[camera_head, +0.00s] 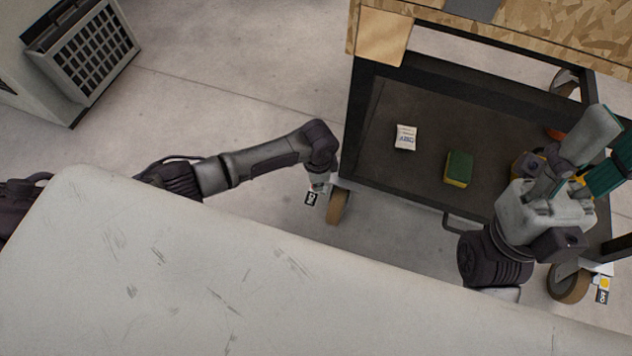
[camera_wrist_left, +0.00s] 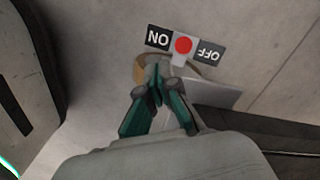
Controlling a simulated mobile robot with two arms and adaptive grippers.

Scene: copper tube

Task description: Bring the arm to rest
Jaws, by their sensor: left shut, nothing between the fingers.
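My left arm (camera_head: 245,165) comes in from the left and reaches out level, its wrist bent down beside the cart's near-left wheel. My left gripper (camera_wrist_left: 157,84) is shut and empty in the left wrist view, its teal-padded fingertips together. It points at a caster with a red dot between ON and OFF labels (camera_wrist_left: 183,45). In the head view this gripper is mostly hidden under the wrist. My right gripper (camera_head: 600,155), pale grey with teal pads, is raised at the right over the cart. Whether its fingers are parted is unclear.
The dark cart shelf (camera_head: 400,185) holds a white packet (camera_head: 405,137) and a green-yellow sponge (camera_head: 458,169). The cart's wheel (camera_head: 338,207) stands close to my left wrist. A grey grilled unit (camera_head: 85,55) stands at upper left. Open floor (camera_head: 240,80) lies between.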

